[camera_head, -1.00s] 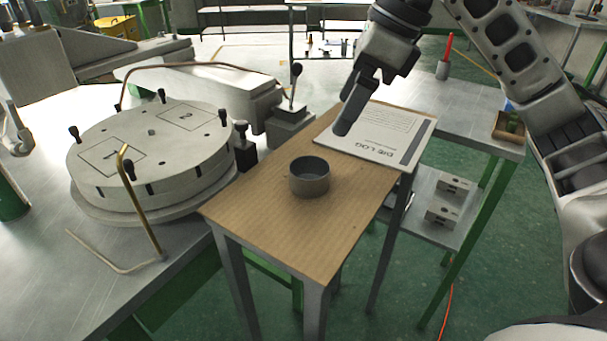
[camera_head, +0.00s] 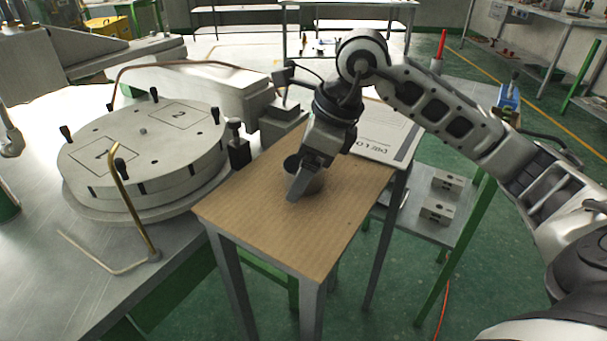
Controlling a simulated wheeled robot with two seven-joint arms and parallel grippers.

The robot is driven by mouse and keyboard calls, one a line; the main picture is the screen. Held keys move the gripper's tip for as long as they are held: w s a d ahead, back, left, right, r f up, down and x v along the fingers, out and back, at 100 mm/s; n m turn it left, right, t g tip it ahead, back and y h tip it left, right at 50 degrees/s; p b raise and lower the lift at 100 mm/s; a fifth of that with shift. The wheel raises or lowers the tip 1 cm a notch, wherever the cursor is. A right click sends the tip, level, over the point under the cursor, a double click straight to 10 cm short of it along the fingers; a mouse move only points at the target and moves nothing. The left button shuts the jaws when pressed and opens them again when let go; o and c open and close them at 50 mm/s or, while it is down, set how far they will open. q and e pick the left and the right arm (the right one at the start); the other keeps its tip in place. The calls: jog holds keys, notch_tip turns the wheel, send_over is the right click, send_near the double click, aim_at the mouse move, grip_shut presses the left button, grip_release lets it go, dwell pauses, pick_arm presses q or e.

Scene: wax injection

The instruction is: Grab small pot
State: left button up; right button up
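The small dark grey pot (camera_head: 315,184) stands upright on the small wooden-topped table (camera_head: 255,215). My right gripper (camera_head: 303,178) reaches down to the pot from behind and covers much of it. One finger shows in front of the pot's near side. The other finger is hidden, so I cannot tell whether the gripper is open or closed on the pot. My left gripper is not in view.
A paper log sheet (camera_head: 392,137) lies on the table behind the pot, partly covered by my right arm. A round metal turntable (camera_head: 140,155) with upright knobs and a bent brass rod (camera_head: 133,200) stand at the left. The table's front part is clear.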

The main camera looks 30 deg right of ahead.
jog(key=c, duration=1.1)
